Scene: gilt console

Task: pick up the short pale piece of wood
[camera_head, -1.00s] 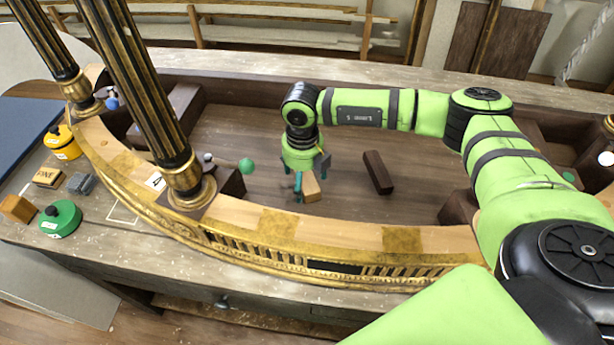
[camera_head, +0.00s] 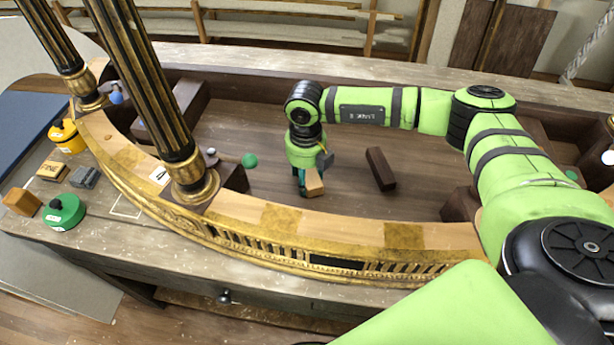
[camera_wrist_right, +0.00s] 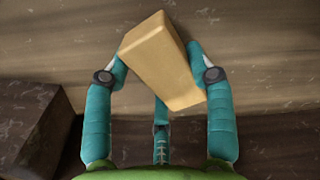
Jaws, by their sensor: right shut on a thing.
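The short pale piece of wood (camera_head: 314,184) is in my right gripper (camera_head: 306,187), inside the dark recess behind the curved gilt rail. In the right wrist view the pale piece (camera_wrist_right: 160,60) sits tilted between the teal fingers of my right gripper (camera_wrist_right: 160,75). The fingers press on its two sides. In the head view the gripper partly hides the piece, and I cannot tell whether it is clear of the recess floor. My left gripper is not in view.
A dark wooden block (camera_head: 380,169) lies just right of my right gripper. The curved gilt rail (camera_head: 290,228) runs in front, with black-and-gold columns (camera_head: 150,90) at left. A green ball (camera_head: 249,160) is left of the gripper.

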